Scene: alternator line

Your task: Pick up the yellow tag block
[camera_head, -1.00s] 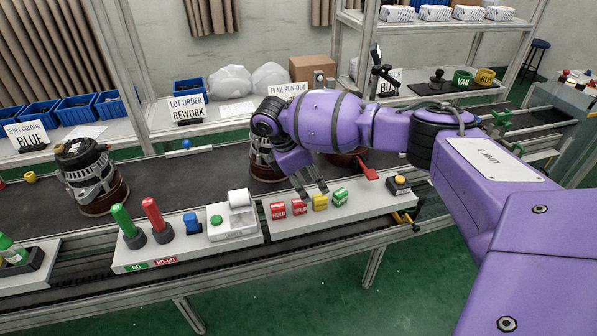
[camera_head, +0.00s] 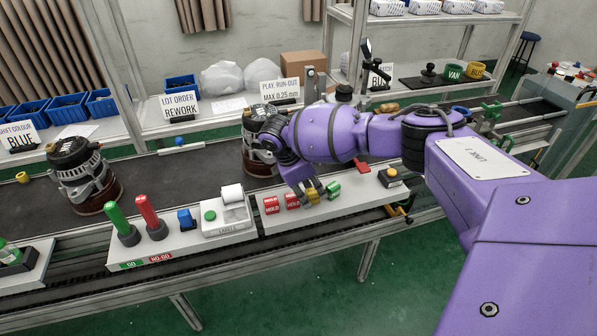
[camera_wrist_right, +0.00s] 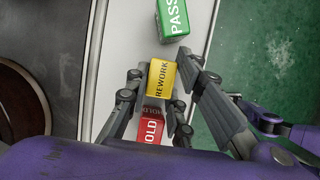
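The yellow tag block (camera_head: 313,197), lettered REWORK in the right wrist view (camera_wrist_right: 162,79), stands on a white tray (camera_head: 345,206) in a row with two red HOLD blocks (camera_head: 272,204) and a green PASS block (camera_head: 333,190). My right gripper (camera_head: 312,190) is down at the yellow block. In the right wrist view its fingers (camera_wrist_right: 160,68) are apart, one on each side of the block, with a small gap on the left finger's side. The gripper partly hides the block in the head view. My left gripper is not in view.
Red HOLD blocks and the green PASS block (camera_wrist_right: 176,18) stand close beside the fingers. A black-and-yellow button box (camera_head: 390,177) is at the tray's right end. A label printer (camera_head: 227,214) and green and red gauges (camera_head: 121,222) stand left. Alternators (camera_head: 82,172) sit on the conveyor behind.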

